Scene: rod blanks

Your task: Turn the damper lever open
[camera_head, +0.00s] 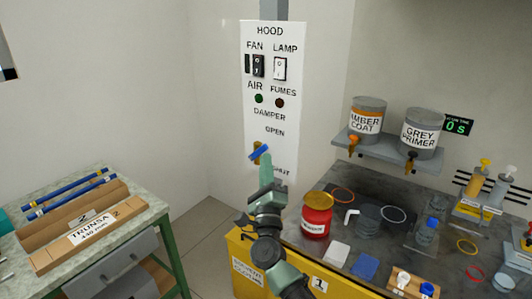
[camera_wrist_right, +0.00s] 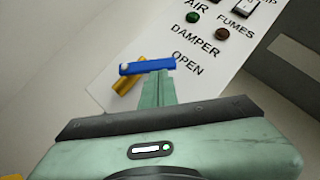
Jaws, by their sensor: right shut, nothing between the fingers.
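The damper lever (camera_head: 260,152) is a blue handle on a brass base at the lower left of the white hood panel (camera_head: 262,200). The handle points right and slightly up, between the OPEN and SHUT words. In the right wrist view the blue handle (camera_wrist_right: 146,67) and brass base (camera_wrist_right: 126,84) show just beyond my fingertips. My right gripper (camera_head: 265,158) is shut and empty, its tips close against the handle's free end; I cannot tell whether they touch. The shut fingers also show in the wrist view (camera_wrist_right: 157,76). My left gripper is not in view.
Fan and lamp switches (camera_head: 258,66) and two indicators sit higher on the panel. Right of my arm, a bench (camera_head: 355,185) holds a red jar (camera_head: 317,216) and several small items. A shelf (camera_head: 375,146) carries two paint cans. A table with blue rods (camera_head: 65,193) stands left.

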